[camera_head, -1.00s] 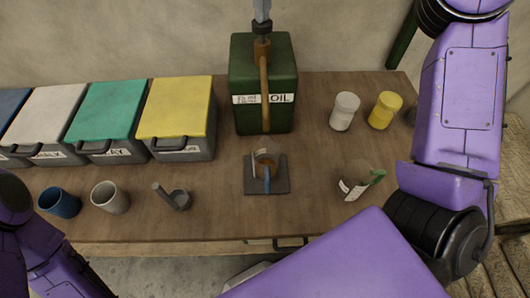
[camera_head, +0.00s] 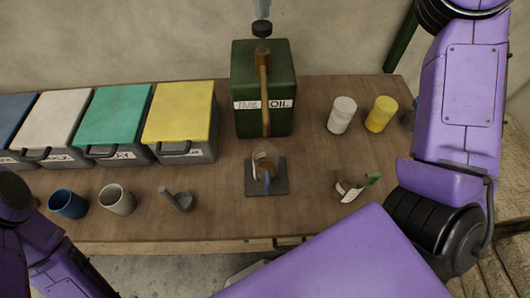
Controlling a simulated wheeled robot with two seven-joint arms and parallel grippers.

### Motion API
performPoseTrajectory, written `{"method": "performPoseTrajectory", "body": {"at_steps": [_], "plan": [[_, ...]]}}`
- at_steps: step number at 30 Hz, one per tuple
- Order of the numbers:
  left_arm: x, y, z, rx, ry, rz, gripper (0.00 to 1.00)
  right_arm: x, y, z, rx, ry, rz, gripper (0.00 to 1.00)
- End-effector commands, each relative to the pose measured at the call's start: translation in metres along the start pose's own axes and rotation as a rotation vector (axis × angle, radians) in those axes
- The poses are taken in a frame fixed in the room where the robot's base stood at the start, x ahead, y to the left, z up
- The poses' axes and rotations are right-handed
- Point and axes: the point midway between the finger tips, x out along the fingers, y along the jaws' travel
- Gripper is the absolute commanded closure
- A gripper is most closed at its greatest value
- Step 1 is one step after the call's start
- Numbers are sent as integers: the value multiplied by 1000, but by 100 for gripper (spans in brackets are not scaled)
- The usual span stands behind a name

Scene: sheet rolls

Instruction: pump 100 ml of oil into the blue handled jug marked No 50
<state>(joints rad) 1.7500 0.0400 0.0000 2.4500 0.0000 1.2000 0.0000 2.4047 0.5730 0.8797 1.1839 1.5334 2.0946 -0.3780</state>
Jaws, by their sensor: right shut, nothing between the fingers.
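The green oil can (camera_head: 263,85), labelled OIL, stands at the back of the table. Its brass pump spout (camera_head: 264,90) hangs down the front, and a black pump knob (camera_head: 262,29) tops the stem. The blue-handled jug (camera_head: 265,161) stands under the spout on a dark square plate (camera_head: 280,187), with some amber oil inside; its marking is not readable. The green-handled jug (camera_head: 347,189), with a white label, stands to the right. My right gripper (camera_head: 262,15) is shut and empty, pointing down just over the knob; contact is unclear. My left gripper is out of view.
Lidded bins, including a yellow-lidded one (camera_head: 179,112), line the back left. A blue cup (camera_head: 68,204), a grey cup (camera_head: 117,199) and a mortar (camera_head: 179,200) stand at the front left. White (camera_head: 342,115) and yellow (camera_head: 381,114) jars stand right of the can.

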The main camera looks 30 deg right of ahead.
Motion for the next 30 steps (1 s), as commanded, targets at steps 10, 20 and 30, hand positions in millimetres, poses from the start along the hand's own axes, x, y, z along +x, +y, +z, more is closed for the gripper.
{"method": "performPoseTrajectory", "body": {"at_steps": [10,20,30], "plan": [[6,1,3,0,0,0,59,9,0,0,0,0,0,100],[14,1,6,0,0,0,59,20,0,0,0,0,0,100],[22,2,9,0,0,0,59,33,0,0,-1,1,0,100]]}}
